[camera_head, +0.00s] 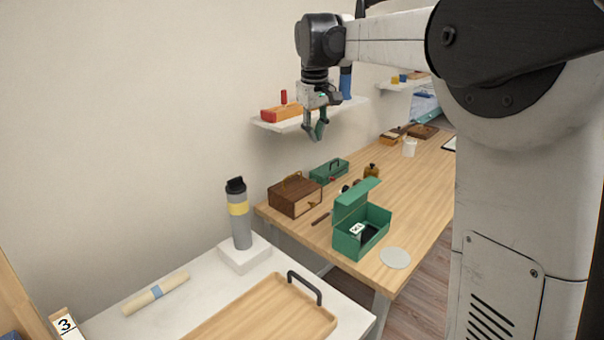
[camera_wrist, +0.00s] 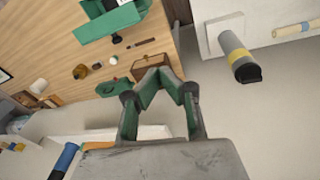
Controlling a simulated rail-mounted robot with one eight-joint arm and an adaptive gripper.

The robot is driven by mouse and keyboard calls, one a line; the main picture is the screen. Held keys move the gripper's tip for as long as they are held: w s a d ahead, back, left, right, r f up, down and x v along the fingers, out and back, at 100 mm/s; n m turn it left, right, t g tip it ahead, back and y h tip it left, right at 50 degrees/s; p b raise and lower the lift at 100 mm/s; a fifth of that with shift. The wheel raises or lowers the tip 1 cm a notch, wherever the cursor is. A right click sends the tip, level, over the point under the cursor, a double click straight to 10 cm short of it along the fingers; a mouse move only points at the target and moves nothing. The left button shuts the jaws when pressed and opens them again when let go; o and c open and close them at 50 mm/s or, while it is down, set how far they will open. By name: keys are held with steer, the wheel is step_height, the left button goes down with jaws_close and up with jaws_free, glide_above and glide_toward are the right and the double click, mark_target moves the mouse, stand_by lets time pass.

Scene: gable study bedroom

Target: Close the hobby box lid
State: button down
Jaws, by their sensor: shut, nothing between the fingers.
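The green hobby box (camera_head: 372,240) stands on the wooden desk with its lid (camera_head: 357,200) raised. A white label with dark marks and something dark show inside it. The wrist view shows the green box (camera_wrist: 85,28) at the top, partly cut off by the frame edge. My gripper (camera_head: 317,137) is shut and empty, high above the desk near the wall shelf, well apart from the box. In the wrist view the fingers of my gripper (camera_wrist: 167,76) come together.
The red-orange object (camera_head: 282,114) sits on the wall shelf (camera_head: 300,123) beside my gripper. A bottle (camera_head: 239,220) and tray (camera_head: 262,315) are nearer.

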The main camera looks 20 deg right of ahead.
steer(key=w+d+f+n+g+p, duration=0.1)
steer(key=w+d+f+g, duration=0.1)
steer(key=w+d+f, duration=0.5)
steer(key=w+d+f+n+g+p, duration=0.1)
steer(key=w+d+f+g, duration=0.1)
steer(key=w+d+f, duration=0.5)
steer(key=s+f+p, duration=0.2)
steer(key=s+f, duration=0.1)
steer(key=f, duration=0.6)
steer(key=shift+f, duration=0.1)
steer(key=shift+s, duration=0.15)
stand_by(0.4)
